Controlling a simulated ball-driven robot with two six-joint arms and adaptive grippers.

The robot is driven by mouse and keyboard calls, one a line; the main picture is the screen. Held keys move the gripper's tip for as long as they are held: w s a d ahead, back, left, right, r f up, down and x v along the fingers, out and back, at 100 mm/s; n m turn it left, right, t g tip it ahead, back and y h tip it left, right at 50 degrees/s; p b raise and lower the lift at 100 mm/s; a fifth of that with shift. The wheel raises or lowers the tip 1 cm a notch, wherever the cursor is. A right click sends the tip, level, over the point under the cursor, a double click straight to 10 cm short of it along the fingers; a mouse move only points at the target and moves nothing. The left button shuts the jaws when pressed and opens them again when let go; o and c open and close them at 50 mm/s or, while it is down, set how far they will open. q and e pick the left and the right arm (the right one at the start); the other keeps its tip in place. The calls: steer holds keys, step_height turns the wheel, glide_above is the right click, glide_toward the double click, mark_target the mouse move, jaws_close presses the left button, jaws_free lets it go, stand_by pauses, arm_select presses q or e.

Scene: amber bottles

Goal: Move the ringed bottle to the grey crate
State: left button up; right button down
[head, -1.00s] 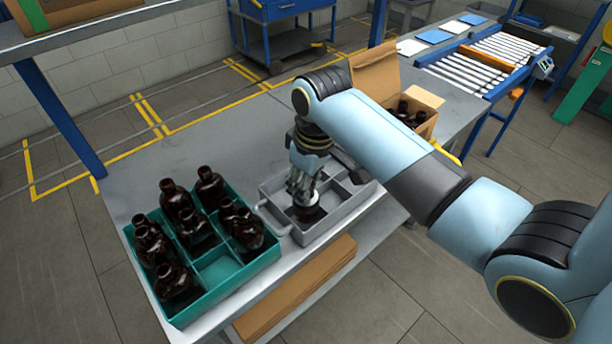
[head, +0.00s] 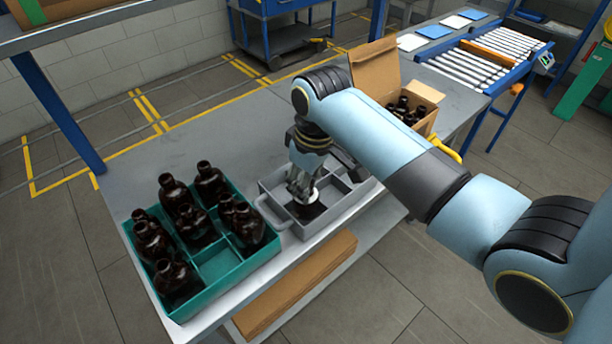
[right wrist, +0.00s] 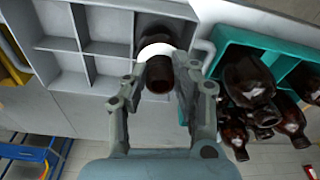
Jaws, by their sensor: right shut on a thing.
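The ringed bottle (head: 309,210) is dark amber with a white ring around it. In the right wrist view the ringed bottle (right wrist: 160,76) shows its neck towards the camera and the ring at its shoulder. My right gripper (head: 302,192) points down over the near-left part of the grey crate (head: 342,212), shut on the bottle. The bottle is inside a compartment there; whether it touches the floor is hidden. In the right wrist view the fingers (right wrist: 157,92) are on both sides of the bottle. The crate's other visible compartments (right wrist: 62,60) are empty. My left gripper is not in view.
A teal crate (head: 226,284) with several amber bottles stands left of the grey crate, with an empty near compartment. An open cardboard box (head: 424,98) with dark bottles is behind my right arm. The grey table (head: 140,180) is clear behind the crates.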

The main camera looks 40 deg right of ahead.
steer(key=shift+f, duration=0.3)
steer(key=shift+f+b, duration=0.5)
steer(key=shift+f, duration=0.6)
steer(key=c, duration=1)
jaws_free()
steer(key=r, duration=0.4)
steer(key=s+r, duration=0.1)
steer(key=r, duration=0.7)
steer(key=shift+s+d, duration=0.2)
steer(key=shift+d, duration=0.05)
steer(key=shift+f, duration=0.1)
